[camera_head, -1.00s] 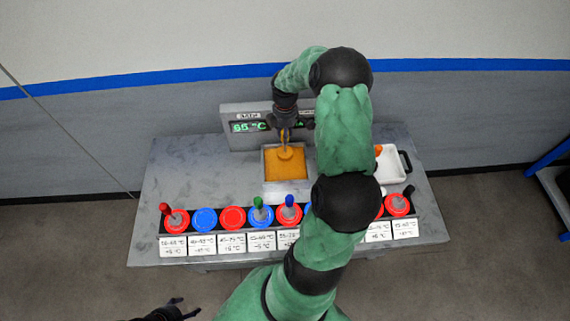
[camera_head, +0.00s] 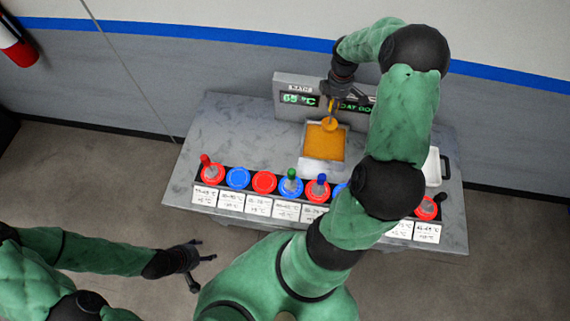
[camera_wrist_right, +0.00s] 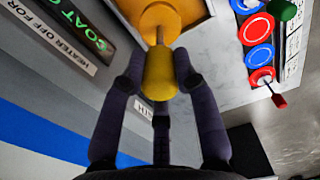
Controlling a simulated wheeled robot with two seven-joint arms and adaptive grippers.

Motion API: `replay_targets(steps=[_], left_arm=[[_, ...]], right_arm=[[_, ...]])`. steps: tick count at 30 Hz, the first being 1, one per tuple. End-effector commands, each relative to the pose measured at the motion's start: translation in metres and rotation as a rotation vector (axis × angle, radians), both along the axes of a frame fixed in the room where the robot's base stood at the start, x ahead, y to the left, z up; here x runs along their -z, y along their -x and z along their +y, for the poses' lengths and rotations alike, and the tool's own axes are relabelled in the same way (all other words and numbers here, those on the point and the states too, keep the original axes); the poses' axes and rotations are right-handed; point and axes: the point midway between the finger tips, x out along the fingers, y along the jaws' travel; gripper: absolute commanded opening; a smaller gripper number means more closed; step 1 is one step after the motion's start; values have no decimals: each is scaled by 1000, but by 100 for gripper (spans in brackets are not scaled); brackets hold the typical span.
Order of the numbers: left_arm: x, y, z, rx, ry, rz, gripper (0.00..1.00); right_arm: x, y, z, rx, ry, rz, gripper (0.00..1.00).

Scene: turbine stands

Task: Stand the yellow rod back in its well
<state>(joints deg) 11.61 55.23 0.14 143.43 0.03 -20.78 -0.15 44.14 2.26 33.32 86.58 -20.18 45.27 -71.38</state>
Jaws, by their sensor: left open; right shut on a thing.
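My right gripper (camera_head: 333,98) is shut on the yellow rod (camera_wrist_right: 160,75), gripping its yellow handle. A thin shaft leads from the handle to an orange disc at the rod's end. In the head view the rod's orange disc (camera_head: 329,125) shows over the back edge of the orange-filled bath (camera_head: 324,143); it looks raised above the surface. A row of red and blue ringed wells (camera_head: 264,182) runs along the table's front, partly hidden by my right arm. Which well is the yellow rod's cannot be told. My left gripper (camera_head: 205,273) is open and empty, in front of the table.
Rods with red, green (camera_head: 291,180), blue (camera_head: 321,186) and black handles stand in wells. White label cards (camera_head: 258,206) line the front. A display panel (camera_head: 299,99) stands behind the bath. The table's left part is clear.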

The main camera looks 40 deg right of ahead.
Motion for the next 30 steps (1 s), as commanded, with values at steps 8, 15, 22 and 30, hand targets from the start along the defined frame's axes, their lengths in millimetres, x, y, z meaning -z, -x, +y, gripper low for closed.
replay_targets(steps=[8, 15, 22, 30], left_arm=[[0, 0, 0, 0, 0, 0, 66], [0, 0, 0, 0, 0, 0, 66], [1, 0, 0, 0, 0, 0, 66], [11, 0, 0, 0, 0, 0, 66]], right_arm=[[-1, 0, -1, 0, 2, -1, 0], [-1, 0, -1, 0, 2, -1, 0], [0, -5, 8, -20, -1, -2, 0], [4, -36, 89, -219, -17, -4, 0]])
